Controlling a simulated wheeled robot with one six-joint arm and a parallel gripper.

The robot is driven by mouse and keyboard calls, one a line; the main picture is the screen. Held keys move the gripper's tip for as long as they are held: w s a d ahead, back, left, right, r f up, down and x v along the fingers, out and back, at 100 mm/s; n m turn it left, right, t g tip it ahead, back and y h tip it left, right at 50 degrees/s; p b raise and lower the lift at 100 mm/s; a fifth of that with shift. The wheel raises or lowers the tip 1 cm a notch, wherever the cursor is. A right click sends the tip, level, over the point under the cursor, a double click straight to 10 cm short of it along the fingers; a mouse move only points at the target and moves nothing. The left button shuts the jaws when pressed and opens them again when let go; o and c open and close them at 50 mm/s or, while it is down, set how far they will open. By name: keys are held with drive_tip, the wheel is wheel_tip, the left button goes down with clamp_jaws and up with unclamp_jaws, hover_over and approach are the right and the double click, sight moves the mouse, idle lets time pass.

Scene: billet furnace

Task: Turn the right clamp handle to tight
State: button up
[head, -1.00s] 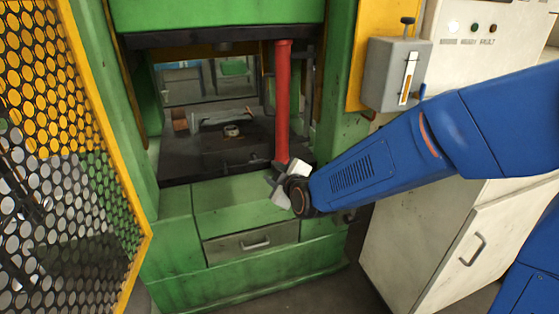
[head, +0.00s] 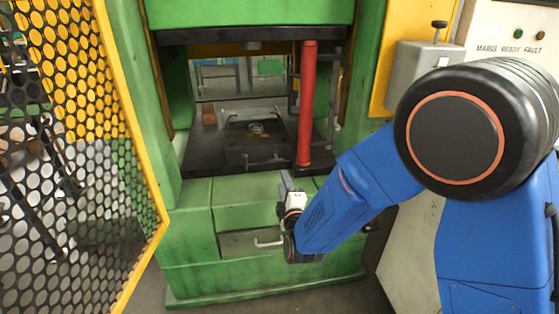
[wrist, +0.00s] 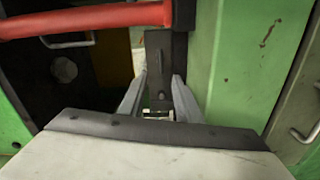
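The press has a dark bed (head: 205,160) with a low die block (head: 252,143) on it. A small grey bar-like part (head: 277,157) near the bed's front right edge may be the right clamp handle; it is too small to tell its setting. My gripper (head: 286,182) is just in front of and below that edge. In the wrist view my gripper (wrist: 160,84) has its two fingers apart. A dark upright block (wrist: 160,52) with a small raised bar shows beyond and between the fingertips. I cannot tell whether they touch it.
A red post (head: 307,105) stands at the bed's right side. A drawer handle (head: 268,243) is below my gripper. A yellow mesh guard (head: 135,120) stands at left, and a grey control box (head: 405,68) at right.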

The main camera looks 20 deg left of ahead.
sight(276, 158)
drive_tip(key=x, duration=1.5)
drive_tip(key=shift+w, duration=0.15)
drive_tip(key=shift+c, duration=0.3)
